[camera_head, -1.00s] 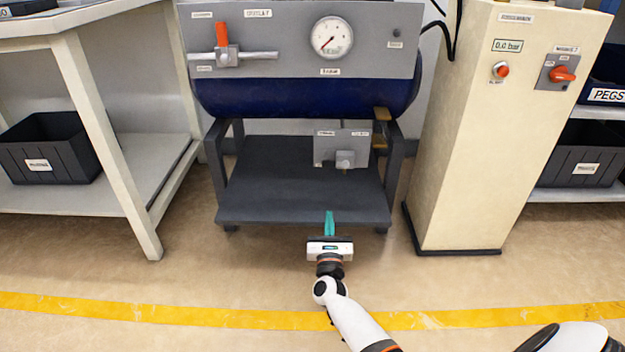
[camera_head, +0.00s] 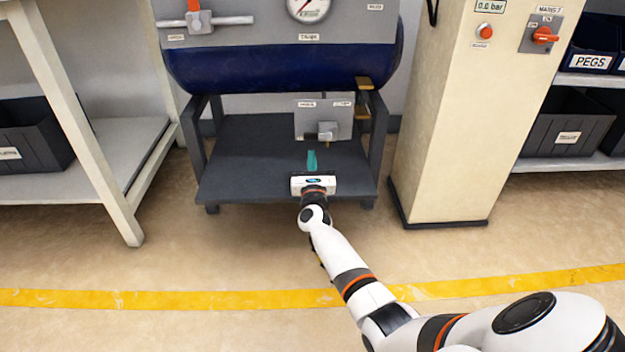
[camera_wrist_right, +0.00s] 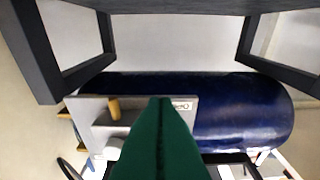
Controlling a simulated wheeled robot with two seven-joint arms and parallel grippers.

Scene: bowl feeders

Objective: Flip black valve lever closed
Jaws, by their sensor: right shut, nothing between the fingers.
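The small grey valve plate (camera_head: 341,118) hangs under the blue tank, with two labels along its top and a grey valve body (camera_head: 327,131) at its lower edge. I cannot make out a separate black lever. In the right wrist view the plate (camera_wrist_right: 185,115) appears behind the fingers, with a brass-coloured piece (camera_wrist_right: 113,108) on it. My right gripper (camera_head: 312,153) has teal fingers, shut and empty, pointing at the plate from in front and slightly below. Its fingertips (camera_wrist_right: 160,100) cover part of the plate. Contact cannot be told. My left gripper is not in view.
The blue tank (camera_head: 280,70) sits on a dark frame with a low shelf (camera_head: 240,160); my gripper is above its front edge. A beige cabinet (camera_head: 450,120) stands to the right. A workbench leg (camera_head: 85,140) is at left. The floor in front is clear.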

